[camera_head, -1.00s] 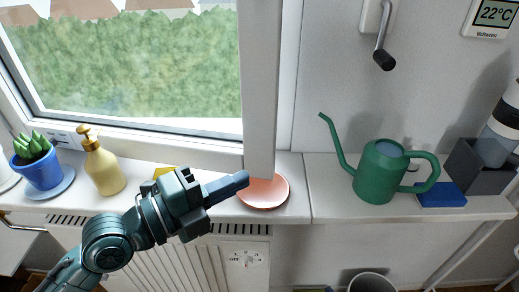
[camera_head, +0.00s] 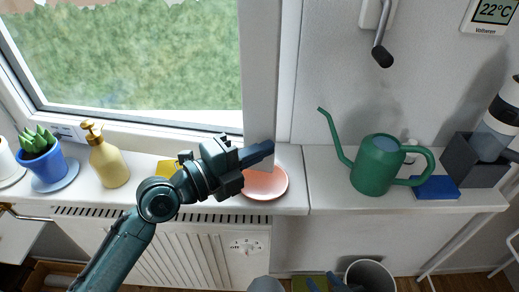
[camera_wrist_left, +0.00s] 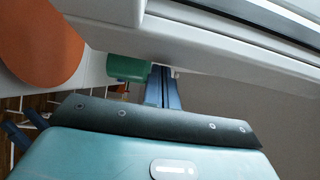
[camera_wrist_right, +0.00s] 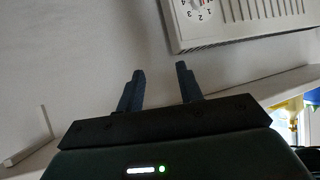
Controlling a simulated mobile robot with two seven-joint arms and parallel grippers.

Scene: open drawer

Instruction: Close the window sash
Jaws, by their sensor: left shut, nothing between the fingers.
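The window sash (camera_head: 259,80) is a white upright frame member that stands out in front of the wall, seen nearly edge-on; its lower end is above the sill, by the pink plate. My left gripper (camera_head: 262,150) is shut and empty, across the sash's lower end; I cannot tell whether it touches. In the left wrist view its fingers (camera_wrist_left: 163,88) are together, close under a white frame edge (camera_wrist_left: 190,45).
On the sill are a pink plate (camera_head: 268,184), a soap bottle (camera_head: 108,164), a potted succulent (camera_head: 43,163) and a yellow item (camera_head: 166,169). A green watering can (camera_head: 378,168) and blue block (camera_head: 436,188) stand right. A radiator (camera_head: 180,250) and bin (camera_head: 371,274) are below.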

